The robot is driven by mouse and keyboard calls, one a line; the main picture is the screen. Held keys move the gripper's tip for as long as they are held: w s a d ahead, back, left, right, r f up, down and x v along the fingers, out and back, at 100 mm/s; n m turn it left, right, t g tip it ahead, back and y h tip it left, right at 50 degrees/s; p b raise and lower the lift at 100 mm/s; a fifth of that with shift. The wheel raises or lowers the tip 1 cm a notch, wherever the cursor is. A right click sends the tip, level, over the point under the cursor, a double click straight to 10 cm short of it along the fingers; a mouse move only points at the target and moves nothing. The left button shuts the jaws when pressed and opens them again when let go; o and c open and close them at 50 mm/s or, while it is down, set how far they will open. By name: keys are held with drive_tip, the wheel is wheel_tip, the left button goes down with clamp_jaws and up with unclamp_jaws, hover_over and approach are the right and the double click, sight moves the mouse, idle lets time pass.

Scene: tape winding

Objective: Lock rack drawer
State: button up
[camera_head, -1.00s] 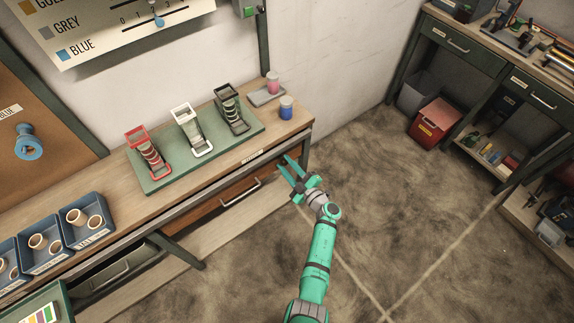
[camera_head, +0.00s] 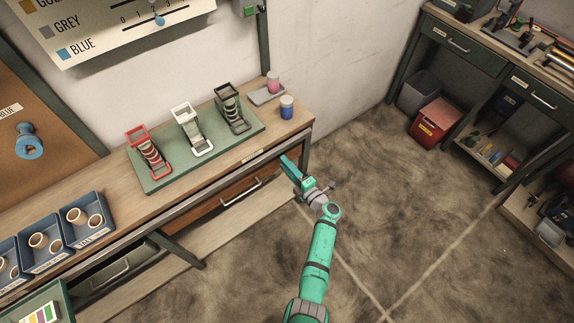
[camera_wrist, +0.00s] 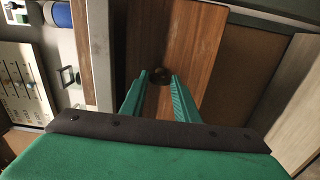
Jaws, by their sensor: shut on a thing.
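The rack drawer (camera_head: 231,194) has a brown wooden front under the workbench, with a pale bar handle (camera_head: 240,193). It looks pushed in, flush with the bench frame. In the wrist view the wooden front (camera_wrist: 195,55) fills the middle. A small dark round lock piece (camera_wrist: 160,74) sits on it. My gripper (camera_head: 288,164) is at the right end of the drawer. In the wrist view its green fingers (camera_wrist: 159,80) stand on either side of the lock piece, shut on it. Its exact shape is too dark to tell, and the gripper hides it in the head view.
Red, white and black racks stand on a green mat (camera_head: 158,183) on the bench. Blue bins (camera_head: 87,219) are at the left. The floor right of my arm is clear.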

drive_tip(key=shift+d, duration=0.15)
idle(0.4)
drive_tip(key=o, duration=1)
drive_tip(key=shift+o, duration=0.2)
drive_tip(key=v, duration=1)
drive_tip(key=shift+s+d, duration=0.15)
drive_tip(key=shift+s, duration=0.2)
